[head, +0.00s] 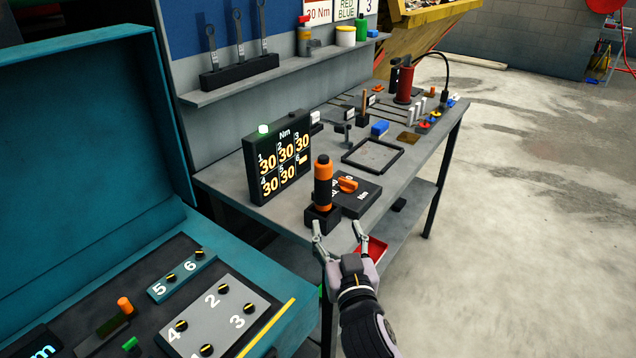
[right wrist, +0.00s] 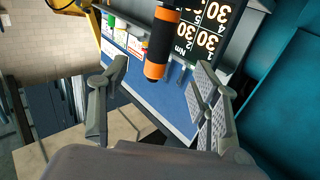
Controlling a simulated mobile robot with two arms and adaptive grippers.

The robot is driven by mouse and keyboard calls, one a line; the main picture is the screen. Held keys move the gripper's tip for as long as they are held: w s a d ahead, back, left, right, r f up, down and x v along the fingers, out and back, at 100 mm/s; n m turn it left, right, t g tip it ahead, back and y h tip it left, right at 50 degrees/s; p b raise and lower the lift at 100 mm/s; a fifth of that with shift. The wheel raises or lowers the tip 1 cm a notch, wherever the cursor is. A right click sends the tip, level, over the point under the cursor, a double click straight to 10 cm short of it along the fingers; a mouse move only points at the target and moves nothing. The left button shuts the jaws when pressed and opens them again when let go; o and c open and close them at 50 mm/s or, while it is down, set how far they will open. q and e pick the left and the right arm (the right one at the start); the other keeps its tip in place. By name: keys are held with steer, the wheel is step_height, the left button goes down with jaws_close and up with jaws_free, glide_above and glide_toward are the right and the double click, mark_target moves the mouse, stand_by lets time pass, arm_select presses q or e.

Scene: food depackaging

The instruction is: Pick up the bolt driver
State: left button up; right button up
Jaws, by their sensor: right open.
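The bolt driver (head: 323,183) is an orange and black cylinder. It stands upright in a black holder (head: 323,217) at the near corner of the workbench. My right gripper (head: 340,236) is open and empty, just in front of the holder on the near side, with its fingers pointing at it. In the right wrist view the bolt driver (right wrist: 160,45) shows beyond the open fingers (right wrist: 160,95), roughly between them and apart from both. Its upper part there is cut off by the frame edge. My left gripper is not in view.
A black display (head: 277,158) with orange numbers stands behind the driver. A black box (head: 357,198) with an orange knob lies right of it. A teal case (head: 90,240) with numbered bolts is at left. A red tray (head: 372,249) sits below the bench edge.

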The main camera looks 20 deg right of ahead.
mark_target(325, 194)
steer(key=w, duration=0.3)
steer(key=w+p, duration=0.1)
steer(key=w, duration=0.2)
steer(key=w+d+p, duration=0.1)
steer(key=w, duration=0.1)
steer(key=shift+w, duration=0.9)
steer(key=shift+w+d, duration=0.1)
steer(key=shift+w, duration=0.1)
steer(key=w+p, duration=0.2)
steer(key=w, duration=0.2)
steer(key=shift+w+d+r, duration=0.15)
steer(key=shift+w, duration=0.25)
jaws_close()
